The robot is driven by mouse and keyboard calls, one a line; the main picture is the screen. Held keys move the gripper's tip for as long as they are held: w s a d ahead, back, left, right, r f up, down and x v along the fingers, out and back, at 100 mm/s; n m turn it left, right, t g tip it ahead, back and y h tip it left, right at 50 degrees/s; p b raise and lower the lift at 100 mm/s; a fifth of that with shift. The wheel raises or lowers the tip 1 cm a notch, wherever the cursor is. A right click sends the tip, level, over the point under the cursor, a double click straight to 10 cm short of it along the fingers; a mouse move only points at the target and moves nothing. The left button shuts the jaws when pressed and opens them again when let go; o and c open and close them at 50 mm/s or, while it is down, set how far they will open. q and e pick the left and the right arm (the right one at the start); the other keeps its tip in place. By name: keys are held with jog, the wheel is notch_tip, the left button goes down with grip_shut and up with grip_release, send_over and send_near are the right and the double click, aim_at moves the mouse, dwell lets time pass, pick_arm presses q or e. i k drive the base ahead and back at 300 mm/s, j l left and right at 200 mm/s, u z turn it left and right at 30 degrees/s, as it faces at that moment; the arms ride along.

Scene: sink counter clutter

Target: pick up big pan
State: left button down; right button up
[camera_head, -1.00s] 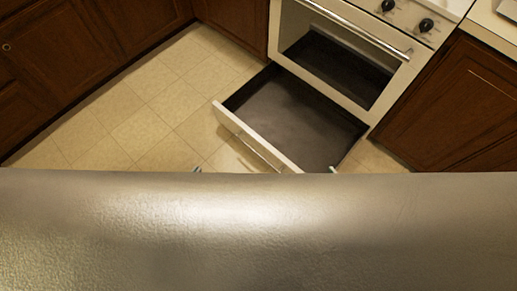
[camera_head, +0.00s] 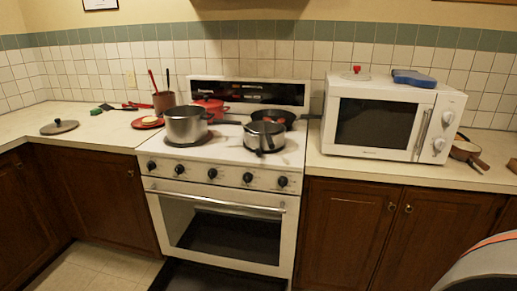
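A wide dark pan (camera_head: 288,117) sits at the back right of the white stove (camera_head: 215,178), with something reddish in it. It is partly hidden by a smaller silver saucepan (camera_head: 256,142) at the front right, whose dark handle points toward the front. A tall silver pot (camera_head: 184,127) stands at the front left. A red pot (camera_head: 214,104) stands behind it. I cannot tell for sure which one is the big pan; the dark one looks widest. Neither of my grippers is in view.
A white microwave (camera_head: 378,118) stands right of the stove, with a blue item (camera_head: 413,78) on top. A small pan (camera_head: 466,151) is beyond it. A lid (camera_head: 60,127), a red plate (camera_head: 147,122) and a utensil crock (camera_head: 164,102) are on the left counter. The drawer (camera_head: 200,277) below the oven is open.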

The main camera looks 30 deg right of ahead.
aim_at(267, 138)
jog(key=l+u, duration=0.25)
jog(key=l, duration=0.55)
jog(key=l+u, duration=0.2)
jog(key=l, duration=0.6)
jog(key=k+l+u, duration=0.1)
jog(key=l+u, duration=0.15)
jog(key=l, duration=0.5)
